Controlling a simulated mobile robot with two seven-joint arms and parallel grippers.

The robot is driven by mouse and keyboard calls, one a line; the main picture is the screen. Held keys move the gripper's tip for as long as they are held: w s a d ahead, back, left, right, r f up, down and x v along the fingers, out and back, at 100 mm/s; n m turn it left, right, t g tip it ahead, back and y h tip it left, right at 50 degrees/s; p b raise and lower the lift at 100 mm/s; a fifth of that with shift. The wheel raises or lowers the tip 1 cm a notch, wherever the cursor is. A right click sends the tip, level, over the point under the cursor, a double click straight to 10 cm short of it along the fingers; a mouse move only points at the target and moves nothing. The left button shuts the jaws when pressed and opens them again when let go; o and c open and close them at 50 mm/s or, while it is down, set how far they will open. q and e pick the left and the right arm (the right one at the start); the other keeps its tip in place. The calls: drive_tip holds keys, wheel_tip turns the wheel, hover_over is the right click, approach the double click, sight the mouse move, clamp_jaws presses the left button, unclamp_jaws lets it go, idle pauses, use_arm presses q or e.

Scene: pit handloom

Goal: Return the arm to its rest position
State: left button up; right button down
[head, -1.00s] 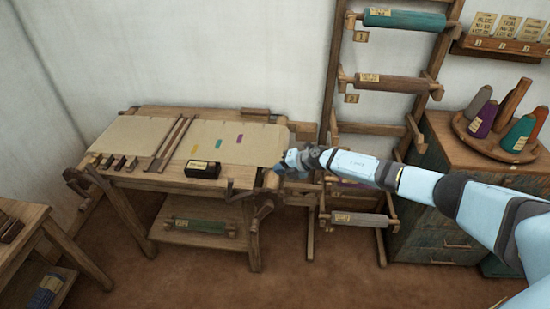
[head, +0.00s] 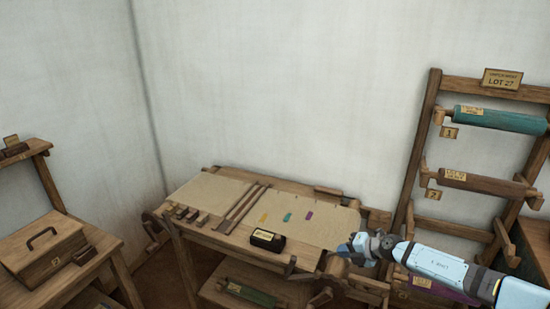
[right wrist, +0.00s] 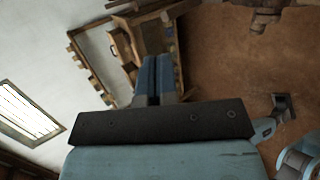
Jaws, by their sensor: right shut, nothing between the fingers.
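My right arm comes in from the lower right of the head view. Its gripper (head: 349,250) is beside the right end of the wooden loom table (head: 207,236). In the right wrist view the two blue fingers (right wrist: 153,80) lie together with nothing between them. I cannot tell from the head view whether the gripper touches the table. My left gripper is in neither view.
A black labelled box (head: 267,240) sits on the table's front edge. A wooden rack (head: 424,140) with labelled rolls stands at the right, close behind my right arm. A lidded wooden box (head: 45,250) is on a bench at the left.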

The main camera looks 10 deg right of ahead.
drive_tip(key=s+a+f+m+t+y, duration=0.1)
drive_tip(key=s+a+f+m+t, duration=0.1)
drive_tip(key=s+a+m, duration=0.5)
drive_tip(key=s+a+f+m+t+y, duration=0.1)
drive_tip(key=s+a+f+m+t, duration=0.15)
drive_tip(key=s+a, duration=0.8)
drive_tip(key=s+d+f+m+h, duration=0.2)
drive_tip(key=s+d+m+h, duration=0.1)
drive_tip(key=s+m, duration=0.5)
drive_tip(key=s+d+f+m+g+h, duration=0.1)
drive_tip(key=s+d+m+h, duration=0.3)
drive_tip(key=s+m, duration=0.4)
drive_tip(key=s+f, duration=0.1)
drive_tip(key=s, duration=0.5)
drive_tip(key=shift+s, duration=0.35)
drive_tip(key=shift+a+g, duration=0.1)
drive_tip(key=shift+g, duration=0.15)
